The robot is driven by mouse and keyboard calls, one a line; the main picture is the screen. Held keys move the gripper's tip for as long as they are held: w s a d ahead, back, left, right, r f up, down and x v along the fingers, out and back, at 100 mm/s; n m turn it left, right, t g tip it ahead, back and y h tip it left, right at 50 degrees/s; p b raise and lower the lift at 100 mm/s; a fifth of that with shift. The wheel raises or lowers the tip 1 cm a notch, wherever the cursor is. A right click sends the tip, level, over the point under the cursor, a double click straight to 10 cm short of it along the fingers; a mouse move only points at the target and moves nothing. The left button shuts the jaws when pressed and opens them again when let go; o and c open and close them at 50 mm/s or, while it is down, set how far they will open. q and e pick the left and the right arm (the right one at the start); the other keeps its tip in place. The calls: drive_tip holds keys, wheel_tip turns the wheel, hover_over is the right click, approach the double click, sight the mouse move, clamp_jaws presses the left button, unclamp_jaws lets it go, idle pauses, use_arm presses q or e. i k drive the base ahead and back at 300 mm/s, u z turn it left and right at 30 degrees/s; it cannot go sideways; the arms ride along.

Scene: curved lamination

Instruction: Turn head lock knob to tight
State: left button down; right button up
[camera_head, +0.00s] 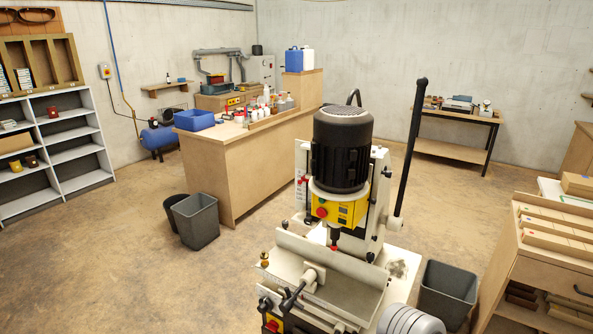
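A machine with a black motor head (342,150) stands in the centre foreground. A yellow control panel (342,212) with a red button (321,212) sits under the motor. A long black lever (412,140) rises at its right side. A small dark knob (371,256) shows low on the right of the head, and a dark-handled clamp (295,294) sits in front, over the pale table. I cannot tell which part is the head lock knob or how tight it is.
A wooden workbench (215,172) with bottles and a blue bin (194,120) stands behind left. Grey bins stand at the left (196,220) and right (447,290) of the machine. A wooden cabinet (545,262) is at the right. Open floor lies at the left.

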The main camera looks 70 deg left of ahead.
sight(388, 173)
drive_tip(key=u, duration=1.65)
